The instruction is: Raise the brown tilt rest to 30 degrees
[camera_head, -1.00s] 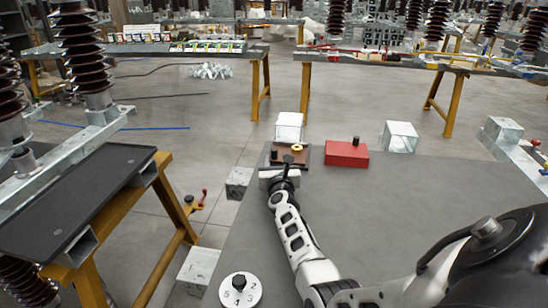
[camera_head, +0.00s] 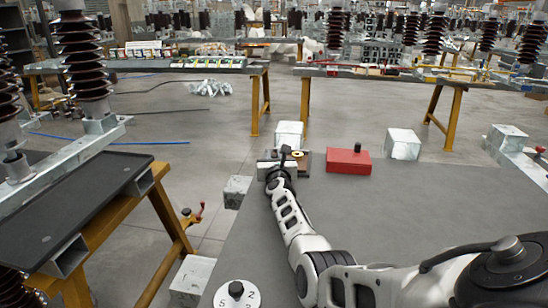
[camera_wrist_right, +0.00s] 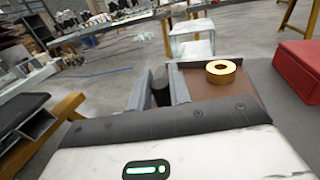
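The brown tilt rest (camera_head: 304,161) is at the far edge of the grey table, partly hidden behind my right gripper. My right gripper (camera_head: 283,159) is at the rest's left side. Its two grey fingers (camera_wrist_right: 160,85) stand a little apart in the wrist view, with a dark peg (camera_wrist_right: 160,93) between them. I cannot tell whether they press on it. My left gripper is not in view.
A red box (camera_head: 348,161) with a black knob sits just right of the rest. Pale blocks (camera_head: 289,134) (camera_head: 403,144) stand behind. A white numbered dial (camera_head: 237,297) lies on the near table (camera_head: 400,205), whose middle right is clear.

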